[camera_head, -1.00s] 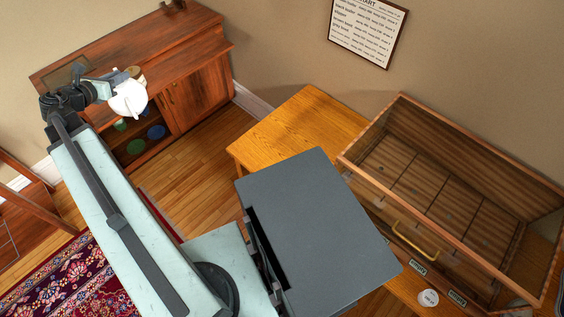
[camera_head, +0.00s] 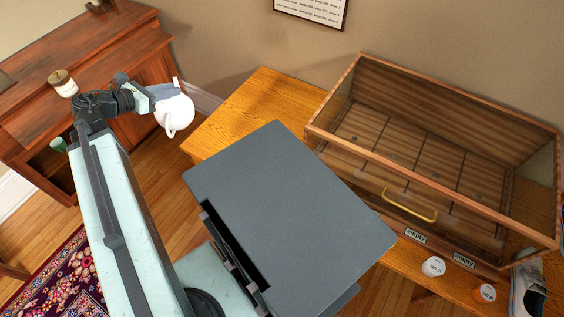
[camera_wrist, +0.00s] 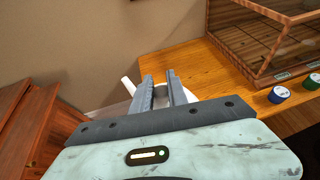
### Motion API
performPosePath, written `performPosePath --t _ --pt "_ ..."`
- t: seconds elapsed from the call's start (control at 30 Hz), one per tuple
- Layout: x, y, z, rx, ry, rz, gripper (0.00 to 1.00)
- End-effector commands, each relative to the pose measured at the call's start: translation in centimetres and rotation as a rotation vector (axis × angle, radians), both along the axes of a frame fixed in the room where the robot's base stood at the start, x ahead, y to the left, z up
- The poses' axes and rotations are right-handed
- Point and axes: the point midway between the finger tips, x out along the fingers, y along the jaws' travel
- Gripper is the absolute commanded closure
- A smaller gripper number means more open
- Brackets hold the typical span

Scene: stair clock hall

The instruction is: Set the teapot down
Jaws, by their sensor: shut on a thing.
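A white teapot (camera_head: 177,113) hangs from my gripper (camera_head: 154,92) in the head view, in the air between the dark cabinet and the wooden table. In the wrist view my gripper (camera_wrist: 164,88) is shut on it. There the fingers hide most of the teapot; a white part (camera_wrist: 128,86), perhaps its spout, shows to their left. The teapot is apart from the table (camera_head: 255,100), whose left end lies to its right.
A glass-topped wooden case (camera_head: 330,115) stands on the table. Small round containers (camera_head: 433,266) and a shoe (camera_head: 527,295) are at its front. The cabinet (camera_head: 120,40) bears a lidded jar (camera_head: 63,83). The table's left end is bare.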

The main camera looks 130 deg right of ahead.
Motion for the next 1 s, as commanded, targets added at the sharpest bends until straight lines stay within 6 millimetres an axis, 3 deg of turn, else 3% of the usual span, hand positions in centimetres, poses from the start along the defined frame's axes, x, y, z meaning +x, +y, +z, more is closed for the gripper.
performPosePath --t 0.03,0.2,0.4,0.5,0.67,1.0 --pt "-2.6 2.1 -3.6 0.0 0.002 -0.069 1.0" --pt "-10.0 9.5 -9.3 0.0 0.006 -0.307 1.0" --pt "-15.4 17.4 -14.1 -0.004 0.013 -0.537 1.0" --pt "-16.7 19.8 -15.2 -0.004 0.016 -0.605 1.0" --pt "-17.4 21.4 -15.6 -0.005 0.018 -0.651 1.0" --pt "-17.2 21.0 -15.4 -0.004 0.018 -0.642 1.0"
